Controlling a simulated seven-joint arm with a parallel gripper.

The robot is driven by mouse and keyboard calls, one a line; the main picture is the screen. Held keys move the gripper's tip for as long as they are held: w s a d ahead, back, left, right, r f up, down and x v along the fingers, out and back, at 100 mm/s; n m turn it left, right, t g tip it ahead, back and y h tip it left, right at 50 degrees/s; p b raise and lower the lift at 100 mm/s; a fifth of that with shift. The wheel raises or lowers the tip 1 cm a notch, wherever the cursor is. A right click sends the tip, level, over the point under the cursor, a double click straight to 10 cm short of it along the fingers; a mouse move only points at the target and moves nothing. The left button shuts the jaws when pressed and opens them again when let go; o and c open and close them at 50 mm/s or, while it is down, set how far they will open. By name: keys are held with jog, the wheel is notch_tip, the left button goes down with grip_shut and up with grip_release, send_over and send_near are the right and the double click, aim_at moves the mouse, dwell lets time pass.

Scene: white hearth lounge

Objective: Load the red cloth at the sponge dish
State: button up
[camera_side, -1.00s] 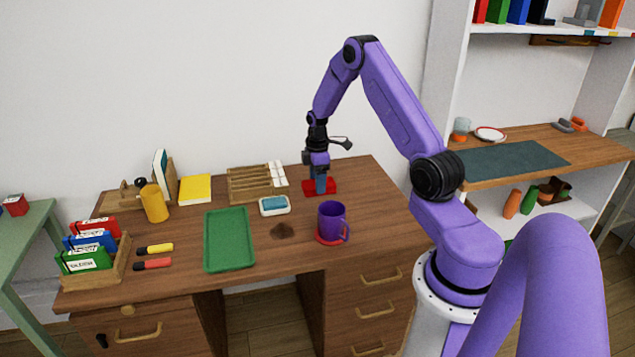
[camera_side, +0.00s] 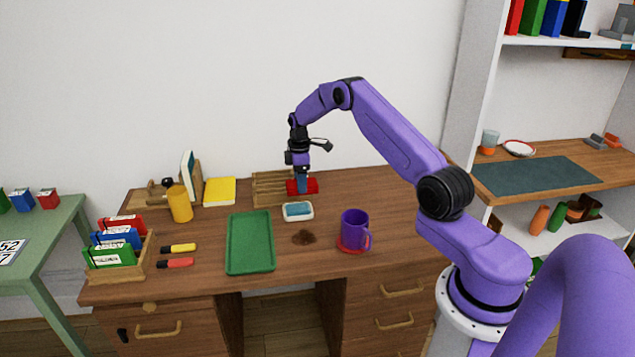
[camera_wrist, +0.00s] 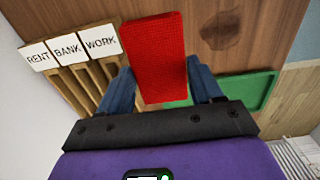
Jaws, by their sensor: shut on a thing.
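My gripper (camera_side: 302,186) is shut on the red cloth (camera_side: 313,186). It holds the cloth above the back of the desk, in front of the slatted sorter's right part. In the wrist view, the red cloth (camera_wrist: 156,55) is a flat, textured block between the two blue fingers of my gripper (camera_wrist: 160,88). The sponge dish (camera_side: 298,217) is white with a blue sponge (camera_side: 298,209) in it. It sits on the desk just in front of and below the cloth in the side view. I cannot make out the dish in the wrist view.
The wooden sorter (camera_side: 266,188) has labels RENT, BANK and WORK in the wrist view (camera_wrist: 72,48). A green tray (camera_side: 250,243) lies front left, a dark stain (camera_side: 304,237) front, and a purple mug (camera_side: 354,228) front right. The desk's back right is clear.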

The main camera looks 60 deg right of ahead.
jog(key=shift+w+a, duration=0.35)
jog(key=shift+w, duration=0.4)
jog(key=shift+f, duration=2.95)
jog(key=shift+f, duration=0.6)
jog(key=shift+r, duration=3.55)
